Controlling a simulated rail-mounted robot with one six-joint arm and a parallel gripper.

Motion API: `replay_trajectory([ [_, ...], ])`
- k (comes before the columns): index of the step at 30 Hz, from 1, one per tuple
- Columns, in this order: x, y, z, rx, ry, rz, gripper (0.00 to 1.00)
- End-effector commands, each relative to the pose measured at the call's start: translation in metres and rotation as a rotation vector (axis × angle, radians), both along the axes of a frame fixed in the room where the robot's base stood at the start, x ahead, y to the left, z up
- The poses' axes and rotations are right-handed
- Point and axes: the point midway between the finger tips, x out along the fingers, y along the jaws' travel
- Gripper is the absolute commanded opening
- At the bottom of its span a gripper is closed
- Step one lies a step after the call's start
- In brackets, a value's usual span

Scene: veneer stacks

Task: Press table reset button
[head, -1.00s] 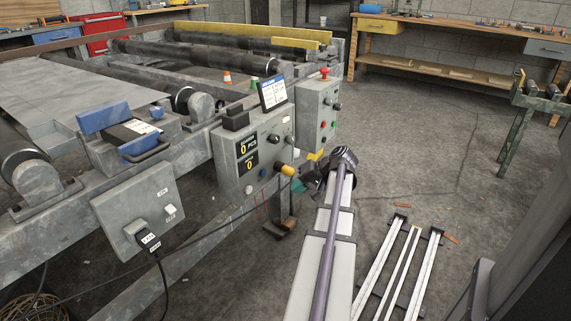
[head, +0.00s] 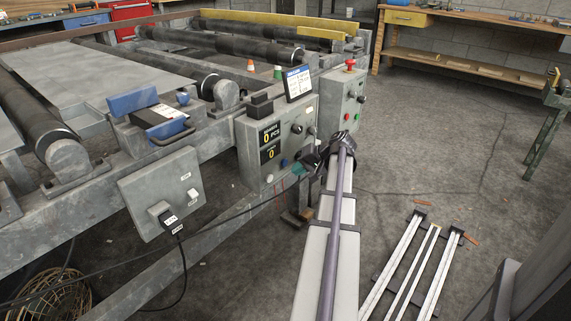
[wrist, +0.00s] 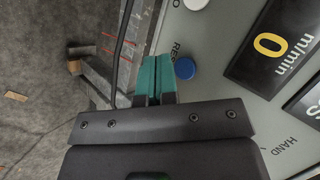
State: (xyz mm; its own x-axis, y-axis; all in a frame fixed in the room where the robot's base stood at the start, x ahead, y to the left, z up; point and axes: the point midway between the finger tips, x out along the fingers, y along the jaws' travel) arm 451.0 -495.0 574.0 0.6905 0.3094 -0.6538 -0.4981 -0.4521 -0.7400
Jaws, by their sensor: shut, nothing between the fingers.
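The grey control box with counter displays (head: 246,150) stands on the machine's side rail. In the wrist view its panel (wrist: 225,50) fills the right side, with a round blue button (wrist: 185,68) beside a partly hidden label starting "RES". My gripper (wrist: 154,60) has its teal fingers shut together and empty. The fingertips are just left of the blue button in the wrist view; I cannot tell their gap to the panel. In the head view my gripper (head: 297,169) is at the box's lower right, and its teal fingers look small.
A white button (wrist: 195,4) is near the top of the wrist view. A second grey box (head: 345,100) with a red mushroom knob (head: 350,64) stands behind. A switch box with a plugged cable (head: 160,195) is on the left. Metal rails (head: 410,270) lie on the floor at right.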

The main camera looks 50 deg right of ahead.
Motion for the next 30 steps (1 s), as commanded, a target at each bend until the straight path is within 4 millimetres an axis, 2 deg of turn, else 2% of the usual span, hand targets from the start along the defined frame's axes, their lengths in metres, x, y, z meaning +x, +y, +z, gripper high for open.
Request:
replay_trajectory([
  [6,0.014,0.0004,0.0,0.0,0.0,0.001,0.0],
  [30,0.0145,0.0006,0.0,0.0,0.0,0.0,0.0],
])
